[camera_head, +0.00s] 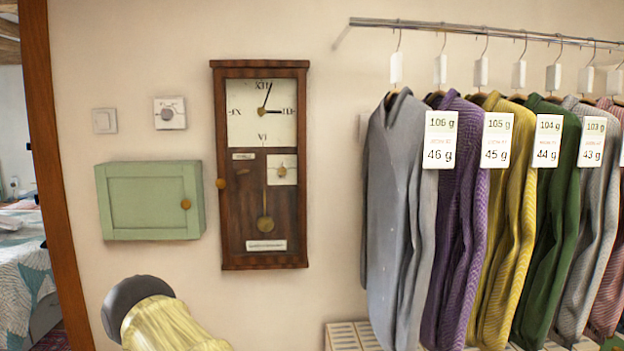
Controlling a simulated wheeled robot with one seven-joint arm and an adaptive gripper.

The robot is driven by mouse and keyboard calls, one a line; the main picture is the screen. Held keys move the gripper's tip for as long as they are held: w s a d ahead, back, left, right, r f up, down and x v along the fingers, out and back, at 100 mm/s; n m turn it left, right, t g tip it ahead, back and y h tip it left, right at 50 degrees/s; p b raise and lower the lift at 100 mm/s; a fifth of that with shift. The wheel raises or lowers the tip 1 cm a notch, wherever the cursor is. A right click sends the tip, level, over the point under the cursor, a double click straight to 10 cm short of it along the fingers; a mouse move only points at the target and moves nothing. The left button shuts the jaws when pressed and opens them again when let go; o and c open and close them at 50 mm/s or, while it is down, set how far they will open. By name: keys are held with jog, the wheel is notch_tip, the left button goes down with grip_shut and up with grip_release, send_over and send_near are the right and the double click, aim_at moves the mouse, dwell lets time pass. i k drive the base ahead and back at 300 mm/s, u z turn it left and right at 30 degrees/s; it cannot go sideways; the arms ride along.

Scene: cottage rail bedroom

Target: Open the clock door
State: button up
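The clock (231,215) is a tall dark wooden case on the wall, left of centre. It has a white square dial (245,130) with black numerals and hands, and a brass pendulum (265,224) below. A small brass knob (220,183) is at the left edge of its front. The front looks shut, flush with the case. My gripper is not in view. A dark grey rounded part with a pale yellow ribbed piece (165,325) rises at the bottom left, below the clock; I cannot tell what it is.
A green wall cabinet (145,203) with a brass knob is left of the clock. A switch (104,121) and a dial plate (170,114) are above it. Tagged sweaters hang from a rail (480,30) at the right. A wooden post (48,170) stands at the left.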

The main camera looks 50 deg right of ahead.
aim_at(220, 75)
jog(key=z, duration=0.85)
jog(key=k, duration=0.65)
jog(key=u, duration=0.85)
jog(key=i, duration=1.4)
jog(key=z, duration=0.55)
